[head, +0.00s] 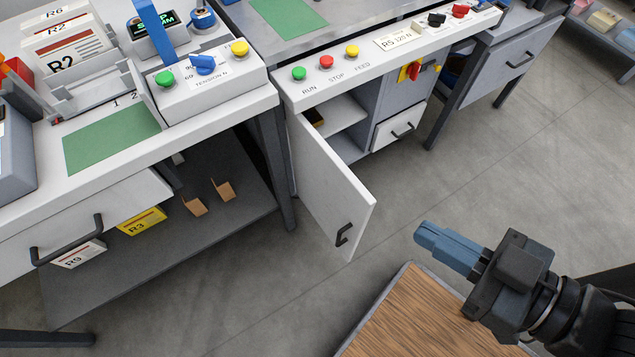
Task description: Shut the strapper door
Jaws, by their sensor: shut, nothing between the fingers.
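The strapper door (326,185) is a pale panel with a black handle (343,235). It hangs open below the front panel with the RUN, STOP and FEED buttons (326,62), swung out toward the front. The cabinet (348,121) behind it shows an open inside with a shelf. My gripper (424,233) is to the right of the door, apart from it, with its blue fingers closed together and pointing left toward the door handle. Nothing shows between the fingers.
A wood-topped surface (408,318) lies below my gripper. A small drawer (398,125) and a red-yellow switch (411,71) are right of the cabinet opening. A table leg (282,190) stands left of the door. Grey floor (480,170) is clear to the right.

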